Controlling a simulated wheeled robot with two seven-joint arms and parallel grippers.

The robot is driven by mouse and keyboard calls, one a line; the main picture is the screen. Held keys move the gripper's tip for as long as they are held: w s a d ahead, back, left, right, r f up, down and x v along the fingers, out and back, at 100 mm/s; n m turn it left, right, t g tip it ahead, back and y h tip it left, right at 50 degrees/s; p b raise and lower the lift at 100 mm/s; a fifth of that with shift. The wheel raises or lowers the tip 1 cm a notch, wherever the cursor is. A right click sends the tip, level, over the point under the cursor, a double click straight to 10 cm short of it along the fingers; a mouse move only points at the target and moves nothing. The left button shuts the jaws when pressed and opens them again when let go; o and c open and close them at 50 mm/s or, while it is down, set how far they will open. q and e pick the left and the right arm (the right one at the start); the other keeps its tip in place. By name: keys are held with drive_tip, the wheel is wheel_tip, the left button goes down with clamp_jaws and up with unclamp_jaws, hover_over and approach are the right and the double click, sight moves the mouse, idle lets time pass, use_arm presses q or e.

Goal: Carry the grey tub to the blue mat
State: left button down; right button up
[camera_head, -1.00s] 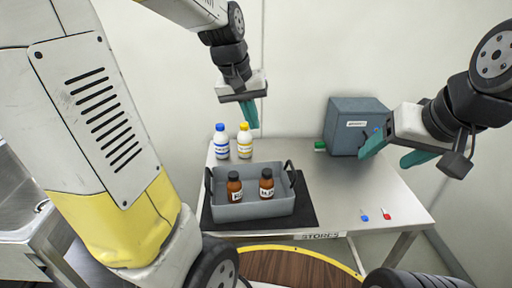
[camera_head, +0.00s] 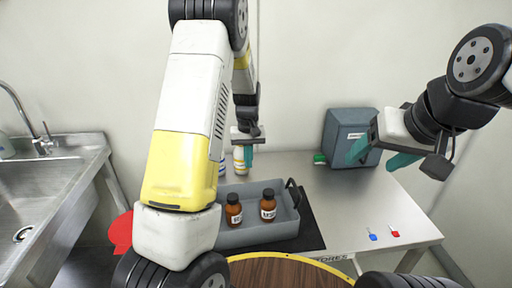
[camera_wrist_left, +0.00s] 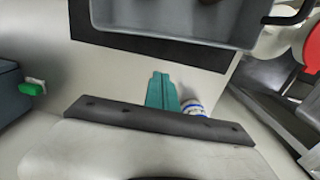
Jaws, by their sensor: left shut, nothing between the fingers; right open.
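The grey tub (camera_head: 262,236) sits on a dark mat (camera_head: 312,232) on the steel table. Two brown bottles with black caps, a left one (camera_head: 233,210) and a right one (camera_head: 268,205), stand in it. Its right handle shows; my left arm hides its left end. My left gripper (camera_head: 249,158) is shut and empty behind the tub, in front of a white bottle (camera_head: 239,162). In the left wrist view its teal fingers (camera_wrist_left: 161,92) are apart from the tub (camera_wrist_left: 180,18). My right gripper (camera_head: 378,158) is open and empty near the grey box. No blue mat is in view.
A grey-blue box (camera_head: 346,130) and a green item (camera_head: 319,158) stand at the table's back right. Small blue (camera_head: 373,235) and red (camera_head: 395,233) items lie at front right. A sink (camera_head: 45,190) and a red round object (camera_head: 121,232) are left.

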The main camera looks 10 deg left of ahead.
use_arm(q)
wheel_tip(320, 180, down, 4)
drive_tip(key=shift+s+f, duration=0.1)
drive_tip(key=s, duration=0.2)
drive_tip(key=d, duration=0.1)
drive_tip(key=shift+s+f, duration=0.25)
drive_tip(key=shift+s, duration=0.6)
